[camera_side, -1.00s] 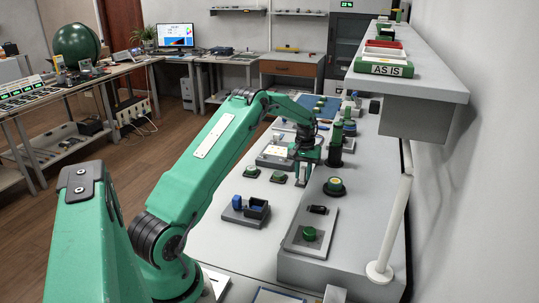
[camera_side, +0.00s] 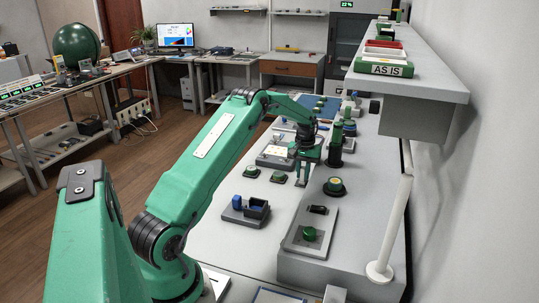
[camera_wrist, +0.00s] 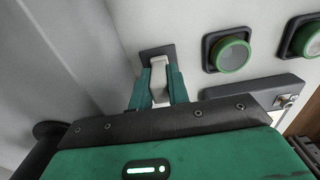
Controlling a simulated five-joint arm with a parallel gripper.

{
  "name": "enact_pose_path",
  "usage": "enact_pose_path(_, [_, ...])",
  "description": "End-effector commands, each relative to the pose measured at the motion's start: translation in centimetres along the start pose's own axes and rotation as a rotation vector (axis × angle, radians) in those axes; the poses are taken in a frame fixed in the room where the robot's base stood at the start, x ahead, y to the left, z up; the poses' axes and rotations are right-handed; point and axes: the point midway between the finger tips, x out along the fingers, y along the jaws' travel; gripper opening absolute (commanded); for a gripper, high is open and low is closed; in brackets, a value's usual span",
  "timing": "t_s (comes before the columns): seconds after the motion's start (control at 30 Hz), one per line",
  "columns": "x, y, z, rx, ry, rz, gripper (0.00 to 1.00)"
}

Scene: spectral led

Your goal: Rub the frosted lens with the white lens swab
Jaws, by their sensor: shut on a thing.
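My gripper is shut on the white swab; this shows in the wrist view (camera_wrist: 159,90), with a green finger on either side of the swab. The white lens swab (camera_wrist: 158,68) reaches past the fingertips over a dark square mount (camera_wrist: 146,52). The swab and fingers hide most of that mount, so I cannot tell whether a lens is in it or whether the swab touches it. Two green-rimmed round lenses (camera_wrist: 230,53) (camera_wrist: 312,40) in dark square mounts are to the right. I cannot tell which lens is frosted. In the side view my gripper (camera_side: 304,172) is low over the bench, right of two green lenses (camera_side: 252,171) (camera_side: 278,177).
A light panel (camera_side: 274,157) lies behind the lenses. A dark green post (camera_side: 335,147) stands close right of my gripper. A grey raised ledge (camera_side: 322,265) with a tray (camera_side: 299,243) is nearer right. A small holder with a blue part (camera_side: 237,202) stands nearer left.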

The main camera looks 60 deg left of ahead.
Motion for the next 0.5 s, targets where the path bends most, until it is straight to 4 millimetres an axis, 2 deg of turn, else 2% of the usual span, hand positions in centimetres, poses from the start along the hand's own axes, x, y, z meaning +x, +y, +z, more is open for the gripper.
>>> enact_pose_path(0.5, [-2.7,0.0,-0.1,0.0,0.002,0.0,0.0])
